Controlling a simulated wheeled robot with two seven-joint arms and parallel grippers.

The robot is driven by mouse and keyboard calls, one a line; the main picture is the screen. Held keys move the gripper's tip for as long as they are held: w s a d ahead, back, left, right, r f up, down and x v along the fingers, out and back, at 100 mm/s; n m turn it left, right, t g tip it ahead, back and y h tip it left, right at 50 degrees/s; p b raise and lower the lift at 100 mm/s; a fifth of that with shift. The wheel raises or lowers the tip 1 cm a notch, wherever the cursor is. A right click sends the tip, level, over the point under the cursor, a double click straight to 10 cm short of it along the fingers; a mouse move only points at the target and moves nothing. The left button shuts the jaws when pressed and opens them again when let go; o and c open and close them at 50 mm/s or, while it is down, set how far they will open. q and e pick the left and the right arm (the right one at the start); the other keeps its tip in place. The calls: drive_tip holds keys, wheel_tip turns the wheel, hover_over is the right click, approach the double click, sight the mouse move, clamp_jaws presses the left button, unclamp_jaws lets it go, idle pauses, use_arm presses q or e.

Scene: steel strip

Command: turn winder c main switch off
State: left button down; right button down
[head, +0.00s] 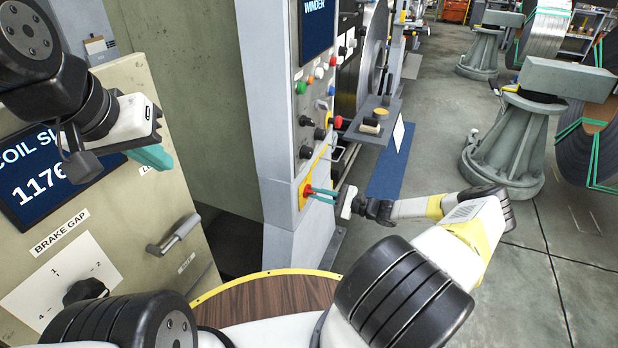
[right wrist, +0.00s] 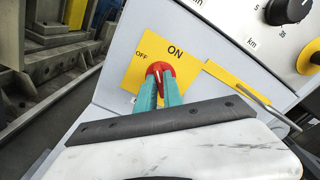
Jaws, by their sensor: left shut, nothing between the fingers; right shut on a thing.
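The main switch is a red knob (right wrist: 160,70) on a yellow plate (right wrist: 135,75) marked OFF on the left and ON on the right. In the head view the yellow plate (head: 305,192) is low on the front of the grey winder column. My right gripper (head: 312,191) is shut on the red knob, its teal fingers (right wrist: 158,92) reaching it from below in the wrist view. The fingers cover part of the knob, and I cannot tell exactly where its pointer stands. My left gripper (head: 152,158) is shut and empty in front of the beige cabinet.
The beige cabinet (head: 140,215) at left has a BRAKE GAP dial (head: 85,291) and a handle (head: 173,234). Above the switch, the grey column (head: 275,120) carries coloured buttons and knobs. A small shelf (head: 377,127) juts out behind it. Open floor (head: 425,150) lies to the right.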

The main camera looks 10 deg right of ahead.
drive_tip(key=n, duration=0.4)
drive_tip(key=shift+f+n, duration=0.1)
drive_tip(key=shift+n, duration=0.2)
drive_tip(key=n, duration=0.4)
drive_tip(key=shift+s+f+n, duration=0.1)
drive_tip(key=shift+n, duration=0.3)
drive_tip(key=c, duration=1.5)
unclamp_jaws()
drive_tip(key=v, duration=0.7)
drive_tip(key=shift+s+d, duration=0.25)
drive_tip(key=shift+d, duration=0.05)
